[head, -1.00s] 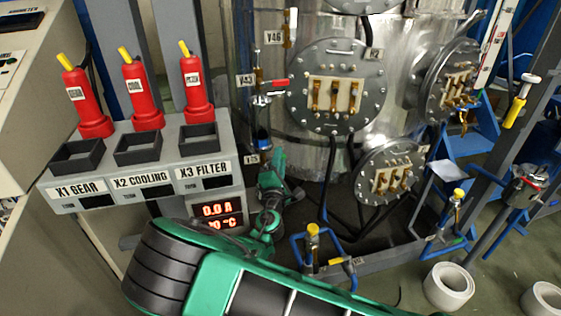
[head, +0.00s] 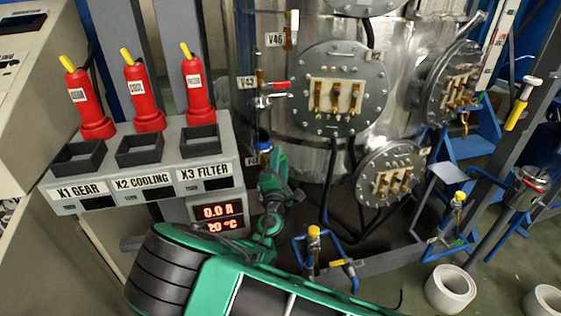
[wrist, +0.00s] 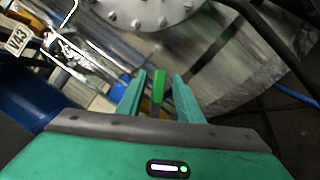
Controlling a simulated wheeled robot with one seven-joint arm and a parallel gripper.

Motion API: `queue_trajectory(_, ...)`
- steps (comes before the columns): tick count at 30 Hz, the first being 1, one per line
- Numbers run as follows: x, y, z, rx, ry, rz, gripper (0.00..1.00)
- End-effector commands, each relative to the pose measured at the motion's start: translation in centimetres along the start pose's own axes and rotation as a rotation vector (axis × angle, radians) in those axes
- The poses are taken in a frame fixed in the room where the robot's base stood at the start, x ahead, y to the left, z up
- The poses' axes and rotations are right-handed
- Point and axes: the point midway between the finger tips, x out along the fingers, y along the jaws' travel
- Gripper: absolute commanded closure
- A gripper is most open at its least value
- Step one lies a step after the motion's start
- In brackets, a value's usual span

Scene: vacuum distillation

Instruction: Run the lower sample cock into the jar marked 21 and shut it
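My gripper (head: 272,168) is low beside the thin pipework in front of the metal vessel. In the wrist view its two teal fingers (wrist: 158,98) are open, with a bright green bar (wrist: 159,84) between them and visible gaps on both sides. Whether this bar is the cock's handle is unclear. A valve with a red handle (head: 281,85) stands higher up by the V43 label (head: 247,83). A small blue vessel (head: 263,140) is below it, just above my gripper. No jar mark 21 is readable. A lower label by my gripper is partly hidden.
The grey console (head: 140,175) with red plugs stands close on the left. Bolted flanges (head: 385,178) and black hoses are to the right. Blue pipes with yellow-capped valves (head: 314,232) rise at the lower middle.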

Motion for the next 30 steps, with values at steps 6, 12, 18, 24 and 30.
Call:
queue_trajectory(6,-1.2,0.1,0.0,-0.001,0.0,0.001,0.67)
queue_trajectory(12,-4.7,0.0,-0.1,-0.002,0.002,-0.001,0.67)
queue_trajectory(18,-8.3,-0.1,-0.1,-0.002,0.003,0.0,0.67)
queue_trajectory(24,-10.3,-0.1,-0.1,-0.001,0.001,-0.001,0.67)
queue_trajectory(30,-10.8,-0.2,0.0,-0.001,0.001,-0.001,0.67)
